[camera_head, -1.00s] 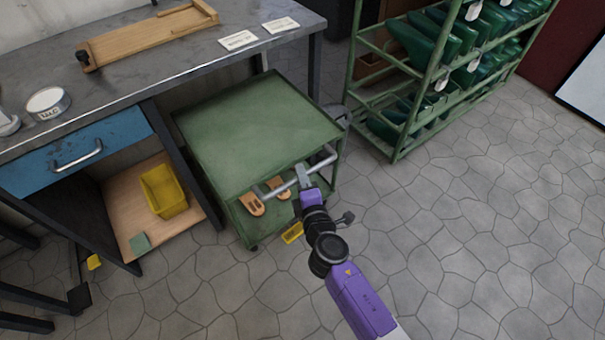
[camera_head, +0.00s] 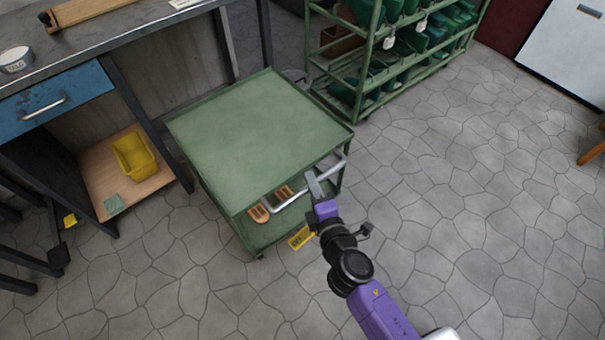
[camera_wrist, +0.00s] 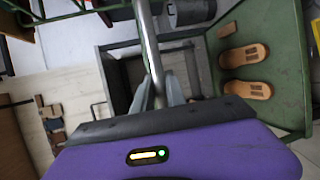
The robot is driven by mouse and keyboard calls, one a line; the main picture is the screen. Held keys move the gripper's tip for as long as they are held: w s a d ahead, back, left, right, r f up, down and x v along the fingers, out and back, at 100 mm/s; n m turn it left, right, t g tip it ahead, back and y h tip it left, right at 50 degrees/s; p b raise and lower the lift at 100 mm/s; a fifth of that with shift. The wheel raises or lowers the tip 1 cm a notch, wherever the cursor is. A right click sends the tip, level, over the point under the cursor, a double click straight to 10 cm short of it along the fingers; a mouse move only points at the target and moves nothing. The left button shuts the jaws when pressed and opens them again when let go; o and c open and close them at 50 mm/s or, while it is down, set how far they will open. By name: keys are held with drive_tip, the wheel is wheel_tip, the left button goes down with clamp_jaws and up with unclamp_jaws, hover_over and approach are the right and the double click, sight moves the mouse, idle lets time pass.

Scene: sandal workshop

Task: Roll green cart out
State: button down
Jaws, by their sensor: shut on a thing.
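The green cart (camera_head: 258,122) stands partly out from under the workbench, its flat top empty. A silver bar handle (camera_head: 335,168) runs along its near side. My gripper (camera_head: 314,184) is shut on this handle. In the wrist view the handle (camera_wrist: 150,50) passes between the two fingers of my gripper (camera_wrist: 160,92). On the cart's lower shelf lie tan sandal soles (camera_head: 258,213), which also show in the wrist view (camera_wrist: 247,88). A yellow tag (camera_head: 301,237) shows low by the cart's near side.
The workbench (camera_head: 110,35) is at the left, with a blue drawer (camera_head: 55,98) and a yellow bin (camera_head: 134,157) on a low shelf. A green rack (camera_head: 368,85) with green items stands behind right. Stone floor (camera_head: 470,200) is open in front and right.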

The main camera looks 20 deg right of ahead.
drive_tip(key=shift+s+d+f, duration=0.1)
drive_tip(key=shift+s+d, duration=0.2)
drive_tip(key=shift+s, duration=0.65)
drive_tip(key=shift+s+d+r, duration=0.1)
drive_tip(key=shift+s+d, duration=0.2)
drive_tip(key=shift+s, duration=0.6)
drive_tip(key=shift+s+d+f, duration=0.1)
drive_tip(key=shift+s+d, duration=0.2)
drive_tip(key=shift+s, duration=0.65)
drive_tip(key=c, duration=1.4)
unclamp_jaws()
drive_tip(key=shift+o, duration=0.2)
drive_tip(key=s+r+b, duration=0.1)
drive_tip(key=s, duration=0.6)
drive_tip(key=shift+s+a+r, duration=0.25)
drive_tip(key=shift+s+a, duration=0.05)
drive_tip(key=shift+a, duration=0.05)
